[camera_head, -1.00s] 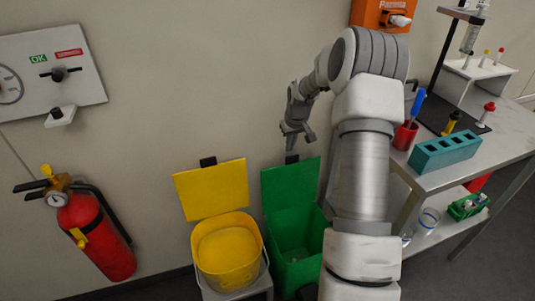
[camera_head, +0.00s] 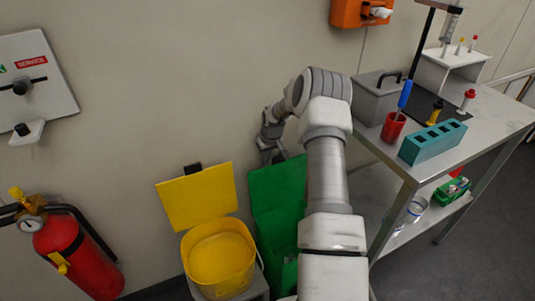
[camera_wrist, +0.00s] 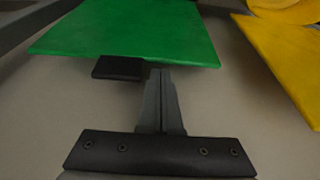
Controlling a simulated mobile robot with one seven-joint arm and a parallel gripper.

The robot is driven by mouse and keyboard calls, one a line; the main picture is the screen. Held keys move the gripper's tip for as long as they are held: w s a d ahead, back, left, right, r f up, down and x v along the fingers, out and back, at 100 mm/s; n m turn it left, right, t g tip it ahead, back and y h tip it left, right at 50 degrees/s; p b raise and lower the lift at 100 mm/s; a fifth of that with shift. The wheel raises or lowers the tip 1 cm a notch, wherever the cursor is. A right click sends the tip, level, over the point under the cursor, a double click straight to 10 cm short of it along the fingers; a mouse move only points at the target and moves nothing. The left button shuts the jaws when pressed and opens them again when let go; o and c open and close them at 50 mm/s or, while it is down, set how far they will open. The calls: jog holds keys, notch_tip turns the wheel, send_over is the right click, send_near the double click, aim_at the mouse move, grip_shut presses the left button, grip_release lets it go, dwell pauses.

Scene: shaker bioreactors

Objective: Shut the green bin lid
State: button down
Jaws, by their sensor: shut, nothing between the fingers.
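The green bin (camera_head: 283,268) stands against the wall, partly hidden behind my arm. Its green lid (camera_head: 275,198) is raised, leaning back toward the wall, so the bin is open. In the wrist view the green lid (camera_wrist: 130,32) fills the top, with a dark tab (camera_wrist: 118,68) at its edge. My gripper (camera_head: 272,155) is at the top edge of the lid, near the wall. In the wrist view its fingers (camera_wrist: 160,75) are together and empty, with their tips close to the lid's edge beside the tab. I cannot tell whether they touch it.
A yellow bin (camera_head: 218,262) with its yellow lid (camera_head: 197,197) raised stands left of the green bin. A red fire extinguisher (camera_head: 75,255) is further left. A metal bench (camera_head: 470,140) on the right carries a red cup (camera_head: 393,127) and a teal rack (camera_head: 432,143).

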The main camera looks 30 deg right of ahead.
jog(key=shift+x, duration=1)
